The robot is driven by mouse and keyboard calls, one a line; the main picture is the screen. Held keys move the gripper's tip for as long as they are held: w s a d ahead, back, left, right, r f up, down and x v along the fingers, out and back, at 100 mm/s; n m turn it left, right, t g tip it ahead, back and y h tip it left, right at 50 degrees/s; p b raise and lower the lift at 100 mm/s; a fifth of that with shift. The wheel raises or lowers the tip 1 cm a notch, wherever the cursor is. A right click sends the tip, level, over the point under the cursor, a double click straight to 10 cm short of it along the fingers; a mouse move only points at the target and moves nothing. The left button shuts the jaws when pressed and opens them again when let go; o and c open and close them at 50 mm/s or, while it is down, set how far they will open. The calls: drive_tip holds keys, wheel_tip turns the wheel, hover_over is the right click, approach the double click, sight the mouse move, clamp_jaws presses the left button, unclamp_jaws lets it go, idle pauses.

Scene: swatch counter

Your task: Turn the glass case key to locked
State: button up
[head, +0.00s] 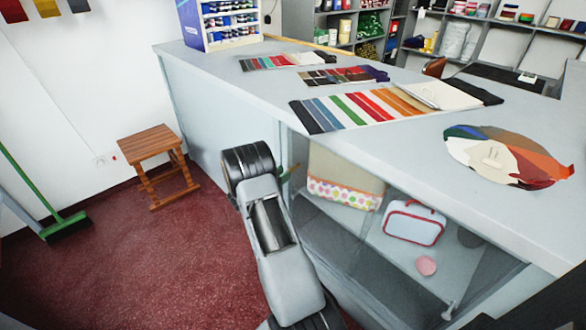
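The glass case (345,245) is built into the front of the grey counter, below its top. A cream bag with a dotted band (345,178), a white case with red and blue trim (414,222) and a small pink item (426,266) are inside it. My arm stands in front of the case's left end, and its black joint is close to the counter front. My gripper's fingers do not show. A small green and orange-brown piece shows just right of that joint; I cannot tell what it is. I cannot make out the key or its position.
The counter top (400,150) holds striped swatch cards (365,107), a fan of colour samples (505,155) and a paint rack (225,20). A wooden stool (155,155) and a green broom (62,225) stand to the left. The red floor (140,260) between them and my arm is clear.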

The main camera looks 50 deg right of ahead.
sight(294, 168)
drive_tip(key=shift+s+d, duration=0.2)
drive_tip(key=shift+d, duration=2.9)
clamp_jaws()
drive_tip(key=shift+a, duration=0.1)
